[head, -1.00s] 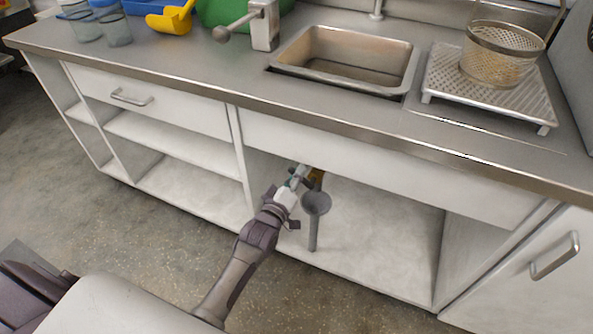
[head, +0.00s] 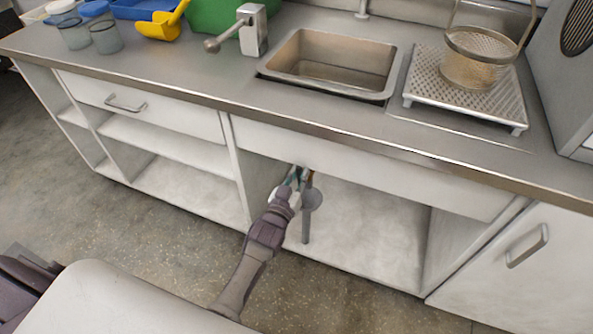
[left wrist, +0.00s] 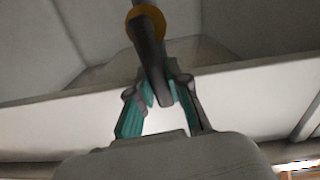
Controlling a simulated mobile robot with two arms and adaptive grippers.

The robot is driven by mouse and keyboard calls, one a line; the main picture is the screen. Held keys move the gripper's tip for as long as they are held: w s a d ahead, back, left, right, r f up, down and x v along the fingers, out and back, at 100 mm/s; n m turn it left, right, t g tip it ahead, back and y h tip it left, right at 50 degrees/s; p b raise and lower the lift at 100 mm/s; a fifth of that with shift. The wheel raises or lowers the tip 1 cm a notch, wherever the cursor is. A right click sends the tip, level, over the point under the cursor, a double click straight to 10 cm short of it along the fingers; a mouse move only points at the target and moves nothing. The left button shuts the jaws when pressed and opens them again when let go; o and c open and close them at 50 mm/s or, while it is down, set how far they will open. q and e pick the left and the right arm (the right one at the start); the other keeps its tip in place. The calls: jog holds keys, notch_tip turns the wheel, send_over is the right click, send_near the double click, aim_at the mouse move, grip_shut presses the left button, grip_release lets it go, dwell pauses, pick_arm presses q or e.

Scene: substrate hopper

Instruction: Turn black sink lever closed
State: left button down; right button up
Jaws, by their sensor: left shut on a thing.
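The black sink lever (left wrist: 150,60) hangs below a brass-coloured ring on a pipe in the left wrist view. Its lower end sits between the teal-padded fingers of my left gripper (left wrist: 160,108), which is shut on it. In the head view my left gripper (head: 298,180) reaches under the counter into the open bay below the sink (head: 335,62). The lever is hidden there behind the gripper and the cabinet front. My right gripper is not in view.
A grey funnel-topped drain pipe (head: 306,228) stands just right of my left gripper. The cabinet front panel (head: 370,165) lies above the arm. The bay floor to the right (head: 375,245) is clear. A metal basket (head: 480,60) stands on the counter rack.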

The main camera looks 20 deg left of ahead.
pick_arm(q)
jog(key=shift+d+m, duration=0.3)
jog(key=shift+m, duration=0.3)
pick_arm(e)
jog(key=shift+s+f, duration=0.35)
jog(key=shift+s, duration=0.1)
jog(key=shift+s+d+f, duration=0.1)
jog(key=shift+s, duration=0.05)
pick_arm(q)
jog(key=c, duration=1.1)
grip_release()
jog(key=shift+s, duration=0.2)
jog(key=s, duration=1.1)
jog(key=shift+s+a, duration=0.2)
jog(key=shift+s, duration=0.15)
jog(key=shift+f, duration=0.1)
